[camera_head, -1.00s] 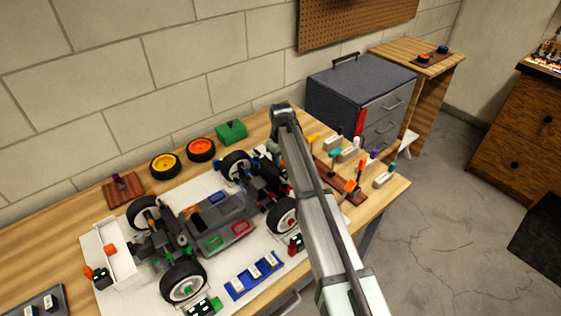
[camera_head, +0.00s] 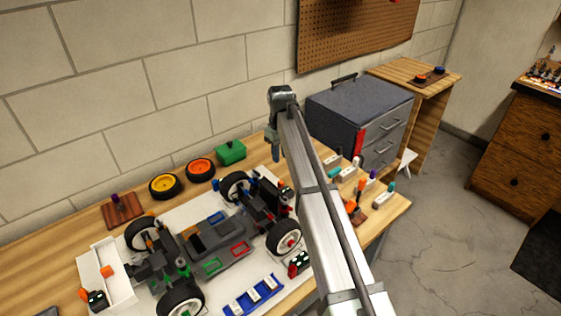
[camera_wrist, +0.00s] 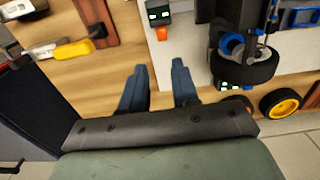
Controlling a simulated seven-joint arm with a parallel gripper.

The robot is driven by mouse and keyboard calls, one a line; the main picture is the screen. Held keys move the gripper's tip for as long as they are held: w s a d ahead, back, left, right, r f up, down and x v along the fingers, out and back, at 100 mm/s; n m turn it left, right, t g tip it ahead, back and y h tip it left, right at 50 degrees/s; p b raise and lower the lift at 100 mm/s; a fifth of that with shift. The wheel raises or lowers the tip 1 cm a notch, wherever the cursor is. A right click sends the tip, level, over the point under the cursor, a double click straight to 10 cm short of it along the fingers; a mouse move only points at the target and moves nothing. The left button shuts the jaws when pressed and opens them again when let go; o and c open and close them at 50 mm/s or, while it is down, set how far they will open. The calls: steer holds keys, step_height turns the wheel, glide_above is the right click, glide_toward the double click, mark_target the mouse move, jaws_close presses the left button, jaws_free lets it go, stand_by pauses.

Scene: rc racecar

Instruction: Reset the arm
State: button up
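My gripper shows in the wrist view (camera_wrist: 160,88), with two blue-grey fingers spread apart and nothing between them. In the head view my gripper (camera_head: 276,150) hangs at the end of my raised arm, to the right of the green box (camera_head: 231,152). The RC car (camera_head: 225,240) sits on the white mat (camera_head: 150,222), with its wheels on. My arm hides part of the table to the car's right.
A grey drawer cabinet (camera_head: 345,112) stands at the back right. Tools with coloured handles (camera_head: 355,200) stand on the table's right side. Yellow (camera_head: 164,187) and orange (camera_head: 200,169) wheels lie near the wall. A blue tray (camera_head: 253,296) is in front of the car.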

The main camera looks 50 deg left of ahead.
steer(key=shift+r, duration=0.35)
steer(key=shift+d, duration=0.1)
stand_by(0.3)
